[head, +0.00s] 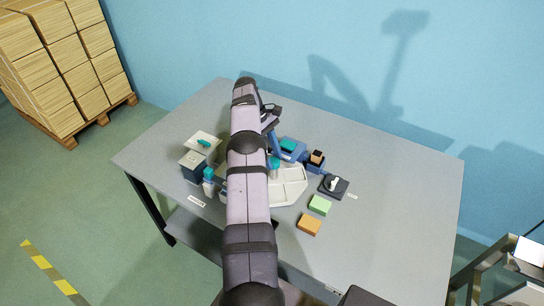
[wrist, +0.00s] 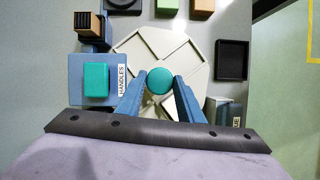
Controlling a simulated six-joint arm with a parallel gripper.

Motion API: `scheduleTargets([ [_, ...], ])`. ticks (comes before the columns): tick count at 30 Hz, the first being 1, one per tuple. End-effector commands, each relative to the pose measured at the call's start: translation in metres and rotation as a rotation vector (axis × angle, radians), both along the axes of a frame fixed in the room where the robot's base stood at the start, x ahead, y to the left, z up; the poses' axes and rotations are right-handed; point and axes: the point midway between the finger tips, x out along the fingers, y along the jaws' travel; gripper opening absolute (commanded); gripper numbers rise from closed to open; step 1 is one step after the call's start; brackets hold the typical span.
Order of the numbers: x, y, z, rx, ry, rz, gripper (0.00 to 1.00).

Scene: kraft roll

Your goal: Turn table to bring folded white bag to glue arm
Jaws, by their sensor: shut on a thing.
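The turntable is a pale, many-sided plate with raised dividers, on the grey table in the head view (head: 290,190) and in the wrist view (wrist: 132,48). A round teal knob (wrist: 159,81) stands at its middle and also shows in the head view (head: 274,163). My gripper (wrist: 160,84) has its blue fingers closed on either side of the knob. I cannot make out a folded white bag; my arm hides part of the turntable in the head view. I cannot clearly identify the glue arm; a navy box (head: 193,166) stands left of my arm.
A blue station labelled HANDLES (wrist: 78,68) holds a teal block (wrist: 96,80). Green (head: 320,205) and orange (head: 309,224) blocks and a black pad (head: 334,186) lie right of the turntable. A teal-capped bottle (head: 209,184) stands left. The table's right side is clear.

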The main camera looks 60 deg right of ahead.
Motion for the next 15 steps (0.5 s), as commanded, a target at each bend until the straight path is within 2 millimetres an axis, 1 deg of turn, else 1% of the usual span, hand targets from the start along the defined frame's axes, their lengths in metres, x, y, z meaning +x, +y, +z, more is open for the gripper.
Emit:
scheduleTargets([
  [2, 0.0007, -0.0008, 0.0017, -0.003, -0.003, 0.001, 0.0],
  [3, 0.0008, -0.0008, 0.0017, -0.004, -0.003, 0.002, 0.39],
  [5, 0.0007, -0.0008, 0.0015, -0.003, -0.003, 0.001, 0.53],
  [15, 0.0003, -0.0003, 0.0014, -0.002, -0.001, 0.002, 0.53],
])
